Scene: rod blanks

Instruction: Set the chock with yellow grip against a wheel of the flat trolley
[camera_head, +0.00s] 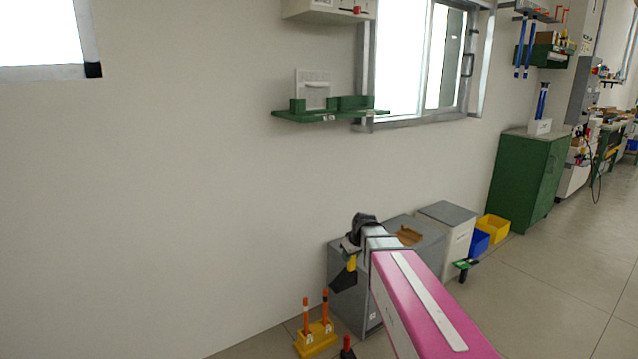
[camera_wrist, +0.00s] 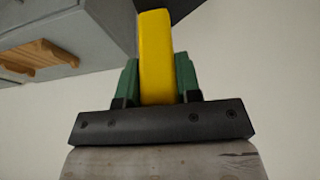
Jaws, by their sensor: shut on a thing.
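My gripper (camera_head: 350,246) is at the end of my pink arm, in front of the pale wall. In the wrist view, my gripper (camera_wrist: 157,78) has its green fingers shut on the yellow grip (camera_wrist: 156,50) of the chock. The chock's dark body (camera_wrist: 188,8) shows only in part at the top edge there. In the head view, the chock (camera_head: 343,281) hangs below my gripper, its black wedge in the air in front of a grey cabinet. I cannot make out the flat trolley or its wheels in either view.
The grey cabinet (camera_head: 345,305) stands by the wall, partly behind my arm. A yellow stand (camera_head: 317,341) with orange posts and a red-topped item (camera_head: 347,348) are on the floor nearby. A green-gripped item (camera_head: 462,267) lies right of my arm. Floor is clear at right.

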